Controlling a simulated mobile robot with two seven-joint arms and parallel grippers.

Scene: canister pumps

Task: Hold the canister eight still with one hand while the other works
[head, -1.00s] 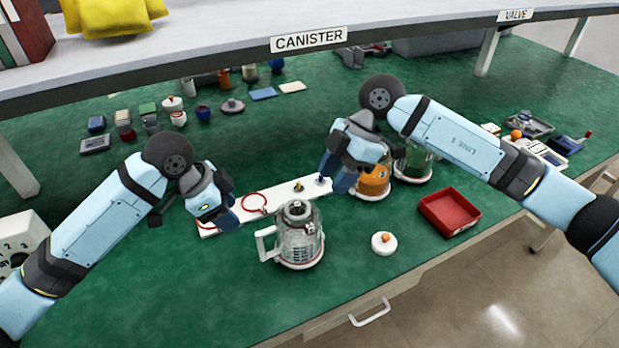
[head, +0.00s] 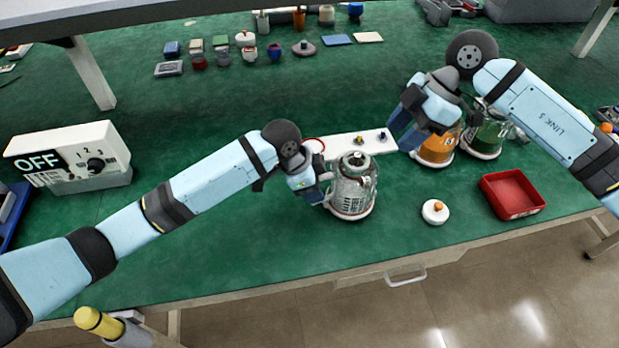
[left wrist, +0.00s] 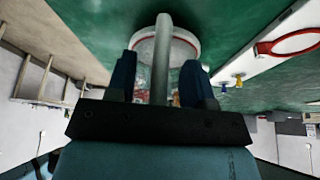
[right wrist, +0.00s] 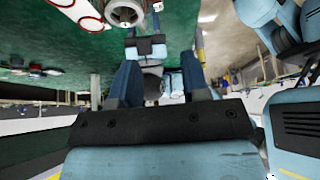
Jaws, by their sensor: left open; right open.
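A clear glass canister (head: 355,190) with a grey top and white base stands upright near the table's front. My left gripper (head: 322,189) is at its handle side. In the left wrist view, the grey handle (left wrist: 162,60) runs between the open left fingers (left wrist: 160,80); contact cannot be told. An orange-filled canister (head: 437,150) stands further right, with a small round label that may read 8. My right gripper (head: 403,130) is open and empty, above and left of it, partly covering it. A green-filled canister (head: 484,137) stands behind, partly hidden by my right arm.
A white strip (head: 340,145) with a red ring and small knobs lies behind the clear canister. A white lid (head: 435,212) with an orange knob and a red tray (head: 512,194) are at the front right. A control box (head: 70,157) reading OFF stands at left.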

